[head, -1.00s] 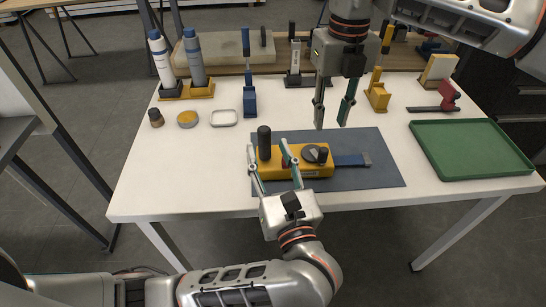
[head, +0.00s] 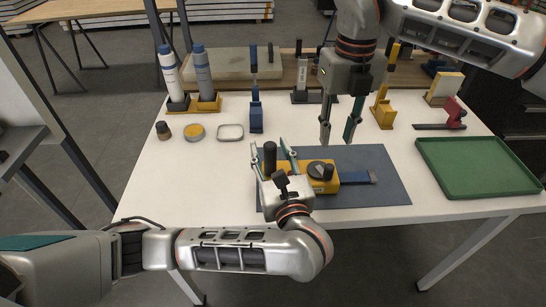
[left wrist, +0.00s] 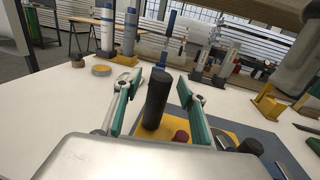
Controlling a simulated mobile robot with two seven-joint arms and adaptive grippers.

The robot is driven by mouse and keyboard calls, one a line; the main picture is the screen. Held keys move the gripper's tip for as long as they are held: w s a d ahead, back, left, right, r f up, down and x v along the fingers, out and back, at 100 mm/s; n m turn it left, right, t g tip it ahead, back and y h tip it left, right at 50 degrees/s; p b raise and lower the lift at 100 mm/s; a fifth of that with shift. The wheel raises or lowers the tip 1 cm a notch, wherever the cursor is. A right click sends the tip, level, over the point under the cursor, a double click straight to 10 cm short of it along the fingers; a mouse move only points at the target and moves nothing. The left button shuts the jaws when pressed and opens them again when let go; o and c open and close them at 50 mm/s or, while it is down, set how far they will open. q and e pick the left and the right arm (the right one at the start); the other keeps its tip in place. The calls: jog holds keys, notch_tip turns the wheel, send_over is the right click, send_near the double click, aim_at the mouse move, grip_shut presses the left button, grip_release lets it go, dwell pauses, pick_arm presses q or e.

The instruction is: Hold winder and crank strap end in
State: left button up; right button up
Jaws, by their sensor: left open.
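The yellow winder (head: 325,187) lies on the blue-grey mat (head: 385,158). Its black upright handle (head: 270,156) is at the left end. A dark crank disc (head: 314,169) with a black knob (head: 329,170) is on top, and the blue strap (head: 354,178) runs out to the right. My left gripper (head: 269,147) is open, with a finger on either side of the handle. In the left wrist view the handle (left wrist: 156,98) stands between the open fingers, with gaps visible. My right gripper (head: 338,142) is open and empty, pointing down above the winder's crank side.
A green tray (head: 480,192) lies right of the mat. A red-handled tool (head: 455,113), yellow stand (head: 384,112) and blue stand (head: 256,118) line the back. Two bottles (head: 203,80), small jars and a shallow dish (head: 230,132) are at the left. The front-left table is clear.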

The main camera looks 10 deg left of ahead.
aim_at(330, 166)
pick_arm(q)
jog(key=shift+a, duration=0.1)
grip_shut()
pick_arm(e)
jog(key=shift+o, duration=0.8)
notch_tip(330, 166, down, 11)
jog(key=n, duration=2.7)
jog(key=shift+r+n, duration=0.1)
jog(key=shift+n, duration=0.3)
